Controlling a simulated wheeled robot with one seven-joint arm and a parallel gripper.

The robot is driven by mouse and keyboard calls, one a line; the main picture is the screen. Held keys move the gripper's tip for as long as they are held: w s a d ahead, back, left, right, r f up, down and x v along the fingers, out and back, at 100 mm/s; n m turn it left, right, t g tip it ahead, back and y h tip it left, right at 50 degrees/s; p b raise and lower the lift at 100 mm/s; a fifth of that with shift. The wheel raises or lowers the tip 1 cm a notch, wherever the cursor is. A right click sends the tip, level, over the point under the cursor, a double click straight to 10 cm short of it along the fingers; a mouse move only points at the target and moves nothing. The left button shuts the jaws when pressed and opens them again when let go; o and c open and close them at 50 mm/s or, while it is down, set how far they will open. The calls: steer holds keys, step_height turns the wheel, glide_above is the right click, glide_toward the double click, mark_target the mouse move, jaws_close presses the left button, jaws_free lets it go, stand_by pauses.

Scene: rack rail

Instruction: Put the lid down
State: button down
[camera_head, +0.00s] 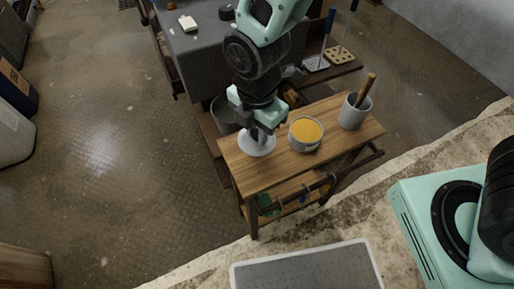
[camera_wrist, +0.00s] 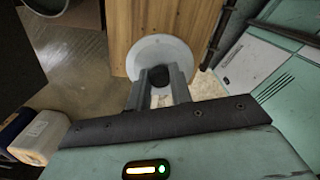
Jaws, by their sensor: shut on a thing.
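The lid (camera_head: 250,149) is a pale round disc with a dark knob. It is at the left end of a small wooden table (camera_head: 283,169). My gripper (camera_head: 259,134) points down and is shut on the knob. In the wrist view the lid (camera_wrist: 165,45) spreads out beyond the two fingers (camera_wrist: 159,88), with the dark knob between them. The lid is level and very close to the tabletop; I cannot tell whether it touches. The gripper hides part of the lid.
An open tin (camera_head: 306,134) with yellow contents stands just right of the lid. A grey pot (camera_head: 352,117) holding a wooden handle stands at the table's right end. A grey bucket (camera_head: 221,108) is behind the table. The table's front edge beside the lid is clear.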

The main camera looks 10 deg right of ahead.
mark_target(257, 148)
steer(key=shift+f+b, duration=0.45)
steer(key=shift+f, duration=3.05)
steer(key=shift+f, duration=0.15)
steer(key=c, duration=1.3)
jaws_free()
steer(key=shift+o, duration=0.2)
